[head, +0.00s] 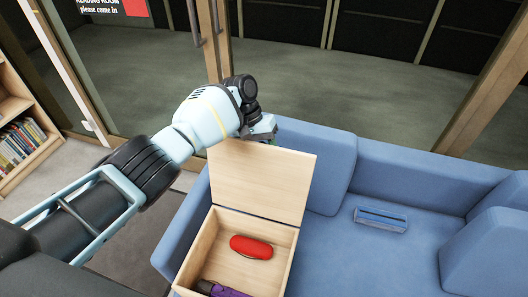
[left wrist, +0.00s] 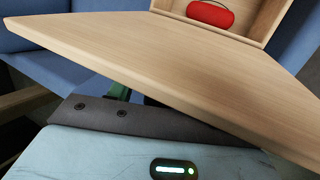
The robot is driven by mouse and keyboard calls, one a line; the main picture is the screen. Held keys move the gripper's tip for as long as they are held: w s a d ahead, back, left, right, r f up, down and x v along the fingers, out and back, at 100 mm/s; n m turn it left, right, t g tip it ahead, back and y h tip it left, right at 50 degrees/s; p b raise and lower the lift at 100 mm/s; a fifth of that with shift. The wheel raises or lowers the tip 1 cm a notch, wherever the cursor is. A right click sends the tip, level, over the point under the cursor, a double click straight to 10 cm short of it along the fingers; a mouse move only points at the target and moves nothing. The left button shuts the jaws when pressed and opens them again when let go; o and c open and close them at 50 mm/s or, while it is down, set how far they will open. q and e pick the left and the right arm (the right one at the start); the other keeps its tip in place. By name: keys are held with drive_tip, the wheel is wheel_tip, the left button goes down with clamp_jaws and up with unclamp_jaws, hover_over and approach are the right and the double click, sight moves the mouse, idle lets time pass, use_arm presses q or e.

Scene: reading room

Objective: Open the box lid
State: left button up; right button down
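The wooden box (head: 287,240) stands on the blue sofa, with its lid (head: 262,177) raised and tilted back, well open. Inside lie a red case (head: 251,247) and a purple item (head: 222,290). My left gripper (head: 264,131) is at the lid's far upper edge, behind it; its fingers are mostly hidden. In the left wrist view the lid (left wrist: 170,60) spans the picture close to the gripper, and the red case (left wrist: 210,13) shows inside the box beyond. Whether the left fingers are open or touch the lid cannot be seen. My right gripper is in neither view.
The blue sofa (head: 340,250) has a backrest behind the box and free seat to the right. A blue item (head: 381,219) lies there. A bookshelf (head: 22,130) is at the left, and glass doors with wooden frames (head: 214,40) stand behind.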

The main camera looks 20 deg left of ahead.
use_arm(q)
drive_tip(key=v, duration=0.8)
idle(0.4)
drive_tip(key=shift+a, duration=0.1)
